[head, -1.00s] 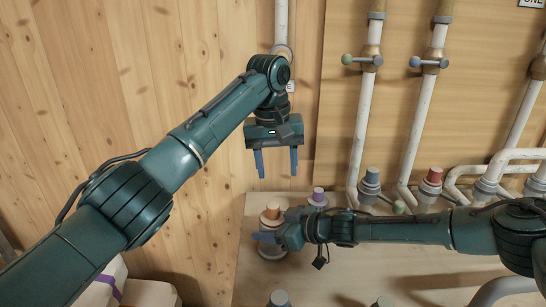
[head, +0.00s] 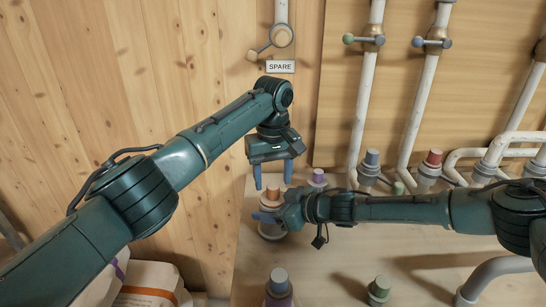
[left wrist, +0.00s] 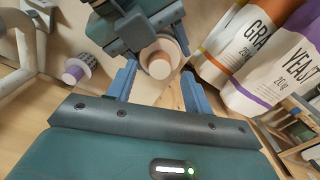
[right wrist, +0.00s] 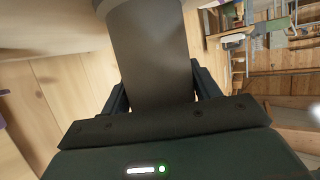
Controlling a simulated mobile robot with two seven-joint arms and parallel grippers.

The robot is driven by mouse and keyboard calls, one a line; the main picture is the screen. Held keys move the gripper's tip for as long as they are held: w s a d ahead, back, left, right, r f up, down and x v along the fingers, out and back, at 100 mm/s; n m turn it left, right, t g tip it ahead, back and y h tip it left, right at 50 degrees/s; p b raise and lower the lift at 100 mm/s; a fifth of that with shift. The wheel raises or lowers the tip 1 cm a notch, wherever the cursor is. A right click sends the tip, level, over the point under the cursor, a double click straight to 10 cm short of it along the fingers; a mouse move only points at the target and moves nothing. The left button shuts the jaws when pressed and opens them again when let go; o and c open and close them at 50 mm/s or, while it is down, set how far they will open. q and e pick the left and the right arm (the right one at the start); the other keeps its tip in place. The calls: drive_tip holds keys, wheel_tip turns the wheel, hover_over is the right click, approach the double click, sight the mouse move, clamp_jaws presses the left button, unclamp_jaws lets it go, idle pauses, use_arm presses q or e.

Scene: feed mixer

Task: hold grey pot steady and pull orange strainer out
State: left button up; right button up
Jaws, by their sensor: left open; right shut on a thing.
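The orange strainer (head: 271,195) stands upright in the grey pot (head: 272,232), with only its rounded orange top showing. In the left wrist view the orange top (left wrist: 159,68) lies between my left fingertips, with a pale rim around it. My left gripper (head: 273,180) is open and points down just above the strainer. I cannot tell whether its fingers touch it. My right gripper (head: 266,217) comes in from the right, low, and is shut on the pot's side. In the right wrist view the pot's grey wall (right wrist: 152,55) fills the space between the fingers.
A purple-topped piece (head: 317,177) stands close behind on the board. Grey (head: 279,280) and green (head: 379,287) topped pieces stand in front. White pipes with valves (head: 432,43) rise at the back right.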

use_arm(q)
drive_tip(key=shift+f, duration=1.05)
drive_tip(key=shift+c, duration=0.4)
drive_tip(key=shift+r, duration=0.1)
clamp_jaws()
